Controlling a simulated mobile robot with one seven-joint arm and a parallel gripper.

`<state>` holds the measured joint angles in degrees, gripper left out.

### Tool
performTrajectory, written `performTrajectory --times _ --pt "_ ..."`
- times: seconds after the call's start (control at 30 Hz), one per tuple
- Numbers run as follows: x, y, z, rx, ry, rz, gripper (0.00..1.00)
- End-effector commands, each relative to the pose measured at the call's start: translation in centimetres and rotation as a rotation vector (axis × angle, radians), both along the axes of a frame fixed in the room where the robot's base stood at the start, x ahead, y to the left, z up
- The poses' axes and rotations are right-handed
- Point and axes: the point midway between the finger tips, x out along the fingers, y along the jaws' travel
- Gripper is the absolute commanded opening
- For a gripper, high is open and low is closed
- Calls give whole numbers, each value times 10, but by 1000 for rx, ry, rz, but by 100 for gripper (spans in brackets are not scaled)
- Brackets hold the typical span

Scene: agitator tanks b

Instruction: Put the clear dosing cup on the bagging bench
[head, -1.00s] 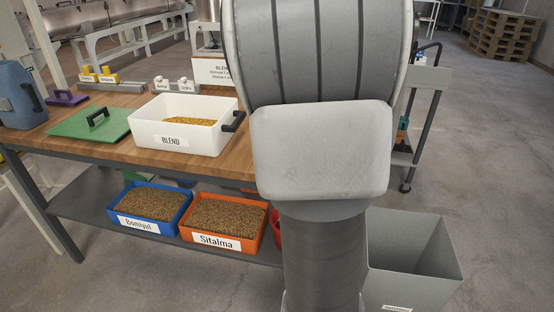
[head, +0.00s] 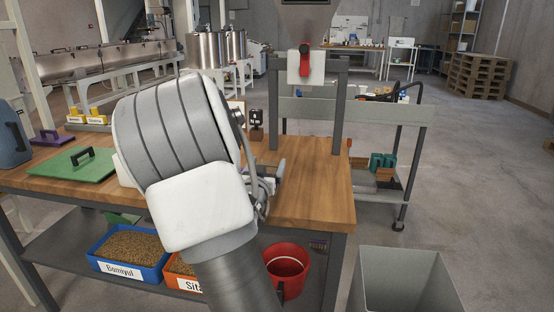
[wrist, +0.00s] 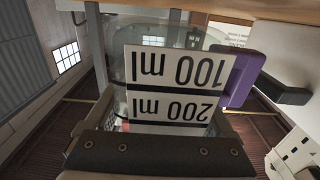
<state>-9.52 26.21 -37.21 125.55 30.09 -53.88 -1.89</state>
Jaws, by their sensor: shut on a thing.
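A clear cup (wrist: 118,68) shows close up in the wrist view, with white "100 ml" and "200 ml" labels that read upside down. My gripper (wrist: 160,140) is shut on it. In the head view my arm hides the cup, and only a metal part of my gripper (head: 265,185) shows past the arm's right side. A wooden-topped bench (head: 315,200) lies below and behind the arm. No sign legible here names the bagging bench, so I cannot tell whether this is it.
A green lid (head: 72,165) lies on the bench's left part; its right end is largely bare. Blue (head: 125,250) and orange bins and a red bucket (head: 288,268) sit below. A grey open bin (head: 405,280) stands at front right. A cart (head: 385,185) stands behind.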

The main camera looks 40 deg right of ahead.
Motion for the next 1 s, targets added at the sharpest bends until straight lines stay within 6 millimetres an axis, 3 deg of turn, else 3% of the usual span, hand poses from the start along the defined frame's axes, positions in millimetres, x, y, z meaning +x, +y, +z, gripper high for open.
performTrajectory --times 0.1,0.63,0.67,0.7,1.0 --pt "0 0 -11 -1 -1 1 30" --pt "0 0 -18 0 -1 2 30" --pt "0 0 -16 0 -1 2 93" --pt "0 0 -16 0 -1 2 100" --pt "0 0 -15 0 0 2 100"
